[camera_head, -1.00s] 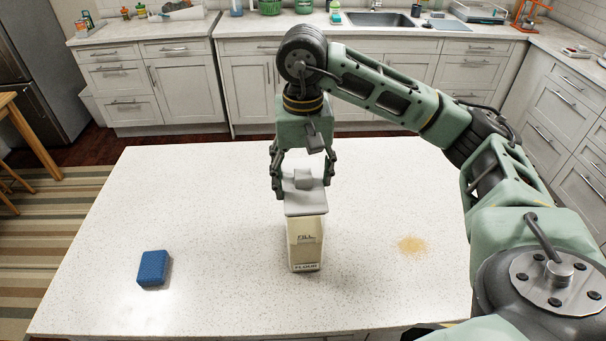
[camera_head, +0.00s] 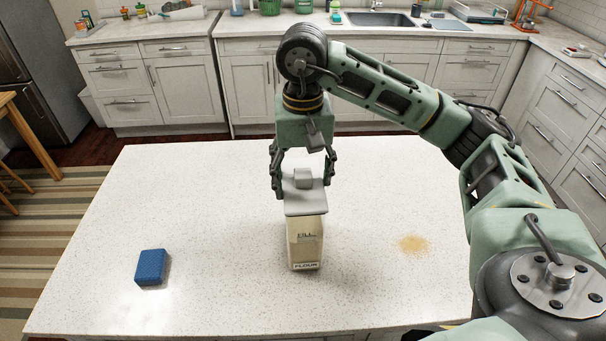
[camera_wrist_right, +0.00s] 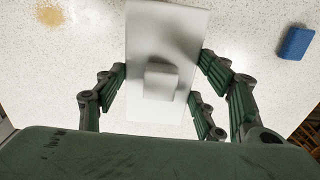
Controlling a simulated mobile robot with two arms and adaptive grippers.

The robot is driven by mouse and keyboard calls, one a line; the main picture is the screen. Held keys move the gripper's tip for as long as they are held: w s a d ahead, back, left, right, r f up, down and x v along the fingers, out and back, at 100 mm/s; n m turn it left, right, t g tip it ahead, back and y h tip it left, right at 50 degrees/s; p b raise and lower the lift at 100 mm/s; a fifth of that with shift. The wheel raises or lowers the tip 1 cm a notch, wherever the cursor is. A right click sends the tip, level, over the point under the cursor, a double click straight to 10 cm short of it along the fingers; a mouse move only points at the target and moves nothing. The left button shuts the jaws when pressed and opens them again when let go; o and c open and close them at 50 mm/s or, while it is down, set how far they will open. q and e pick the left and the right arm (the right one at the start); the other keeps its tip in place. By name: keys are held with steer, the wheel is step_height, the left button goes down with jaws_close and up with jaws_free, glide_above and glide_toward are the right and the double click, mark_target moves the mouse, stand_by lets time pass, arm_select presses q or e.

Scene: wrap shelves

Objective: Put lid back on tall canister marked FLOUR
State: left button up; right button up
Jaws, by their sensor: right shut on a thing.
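The tall cream canister (camera_head: 306,250) marked FLOUR stands upright on the white counter. Its front also carries a FILL mark. The flat grey lid (camera_head: 306,206) with a block-shaped knob is at the canister's mouth and hides its top. I cannot tell whether the lid is fully seated or slightly above the rim. My right gripper (camera_head: 304,190) points down with its fingers on both sides of the lid, shut on it. In the right wrist view the lid (camera_wrist_right: 150,110) lies between the fingers and hides the canister. My left gripper is not in view.
A blue sponge (camera_head: 151,266) lies on the counter (camera_head: 210,220) to the left. A patch of tan powder (camera_head: 414,245) lies to the right of the canister. The counter around the canister is otherwise clear. Cabinets and a sink (camera_head: 378,19) stand behind.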

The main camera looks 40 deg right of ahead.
steer(key=shift+f, duration=0.1)
stand_by(0.3)
steer(key=o, duration=1.3)
steer(key=shift+o, duration=0.2)
steer(key=o, duration=0.3)
